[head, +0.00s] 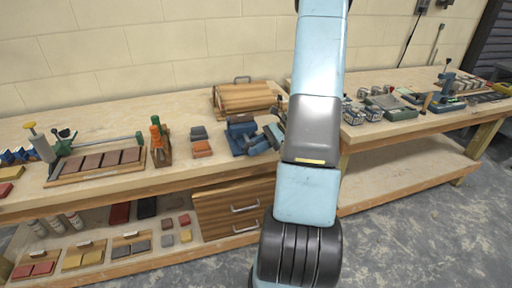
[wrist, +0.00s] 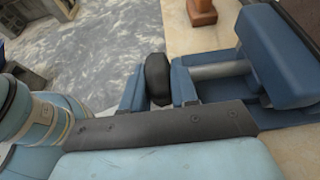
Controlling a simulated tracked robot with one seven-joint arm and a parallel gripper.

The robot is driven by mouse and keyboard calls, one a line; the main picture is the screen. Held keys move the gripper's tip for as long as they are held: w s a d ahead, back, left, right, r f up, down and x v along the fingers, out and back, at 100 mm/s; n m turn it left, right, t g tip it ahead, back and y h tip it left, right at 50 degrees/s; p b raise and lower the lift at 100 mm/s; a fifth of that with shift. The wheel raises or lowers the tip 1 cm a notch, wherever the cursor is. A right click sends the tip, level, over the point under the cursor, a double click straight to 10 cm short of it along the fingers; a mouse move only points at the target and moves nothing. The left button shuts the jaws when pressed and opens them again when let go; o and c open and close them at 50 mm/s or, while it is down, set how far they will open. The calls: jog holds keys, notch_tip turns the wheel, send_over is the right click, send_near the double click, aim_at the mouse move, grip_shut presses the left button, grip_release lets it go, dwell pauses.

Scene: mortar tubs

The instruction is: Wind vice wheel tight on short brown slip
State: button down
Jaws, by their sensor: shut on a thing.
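The blue vice (head: 240,134) stands on the left bench, just left of my arm. In the wrist view its blue body (wrist: 280,55) is at the right, with a grey screw rod running left toward a black wheel (wrist: 157,70). My gripper (wrist: 158,86) has one blue finger on each side of the wheel and is shut on it. In the head view my gripper (head: 268,139) is by the vice, partly behind my arm. Several brown slips (head: 92,162) lie in a wooden tray at the left. I cannot see whether a slip is between the vice jaws.
Orange and grey blocks (head: 202,149) lie left of the vice. A wooden rack with orange-handled tools (head: 157,140) stands farther left. A wooden case (head: 243,97) is behind the vice. A reddish-brown object (wrist: 202,12) is on the bench near the vice.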

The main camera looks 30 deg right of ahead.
jog(key=shift+s+a+f, duration=0.1)
jog(key=shift+s, duration=0.15)
jog(key=c, duration=1.1)
grip_release()
jog(key=shift+o, duration=0.8)
jog(key=shift+w, duration=0.1)
jog(key=v, duration=1.4)
